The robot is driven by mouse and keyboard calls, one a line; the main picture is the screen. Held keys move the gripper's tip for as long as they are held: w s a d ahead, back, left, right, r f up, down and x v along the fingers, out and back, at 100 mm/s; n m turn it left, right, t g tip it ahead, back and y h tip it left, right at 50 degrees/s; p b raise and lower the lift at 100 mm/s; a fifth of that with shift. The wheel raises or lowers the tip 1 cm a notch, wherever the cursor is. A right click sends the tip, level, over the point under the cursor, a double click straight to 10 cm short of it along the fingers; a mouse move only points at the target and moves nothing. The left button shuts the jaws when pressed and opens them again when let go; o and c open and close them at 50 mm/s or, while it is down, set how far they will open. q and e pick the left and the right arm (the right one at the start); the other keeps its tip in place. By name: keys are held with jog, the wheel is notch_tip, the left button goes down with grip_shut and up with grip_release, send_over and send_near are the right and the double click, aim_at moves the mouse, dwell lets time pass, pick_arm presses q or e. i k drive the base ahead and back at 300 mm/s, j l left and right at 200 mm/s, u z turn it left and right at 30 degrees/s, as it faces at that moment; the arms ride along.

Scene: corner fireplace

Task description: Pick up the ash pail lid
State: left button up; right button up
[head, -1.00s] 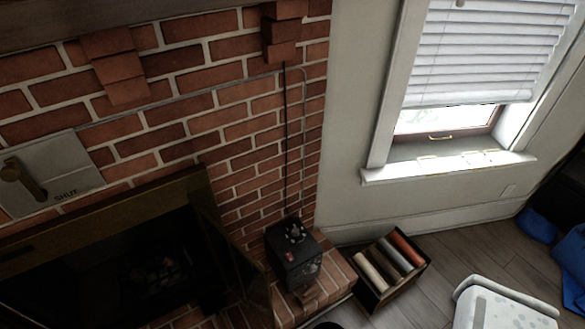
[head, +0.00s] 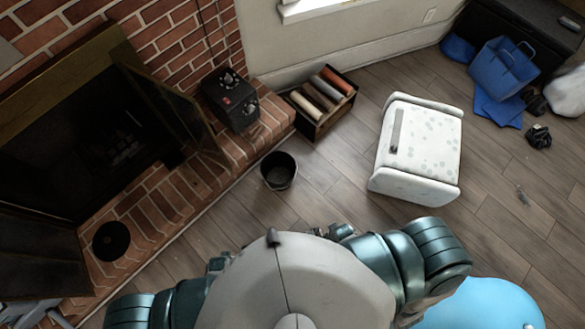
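A round, flat, dark disc with a small mark at its centre, which looks like the ash pail lid (head: 103,249), lies on the brick hearth at the left in the head view. The dark ash pail (head: 280,183) stands upright on the wooden floor in front of the hearth, its top uncovered. My shoulders and upper arms show at the bottom of the picture. Neither gripper can be made out, and nothing of mine touches the lid or the pail.
The fireplace door (head: 163,108) stands open above the hearth (head: 190,181). A black box with knobs (head: 232,105) sits at the hearth's far end. A crate of rolls (head: 307,127), a white spotted stool (head: 420,150) and blue bags (head: 500,72) are farther right. Floor around the pail is clear.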

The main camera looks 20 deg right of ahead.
aim_at(112, 240)
jog(key=k+l, duration=0.45)
jog(key=k, duration=0.15)
jog(key=j+u, duration=0.4)
jog(key=k+j+u, duration=0.1)
jog(key=u, duration=0.25)
jog(key=j+u, duration=0.4)
jog(key=i+j+u, duration=0.1)
jog(key=j+u, duration=0.3)
jog(key=l+z, duration=0.1)
jog(key=z, duration=1.9)
jog(key=i+j+u, duration=0.1)
jog(key=u, duration=0.45)
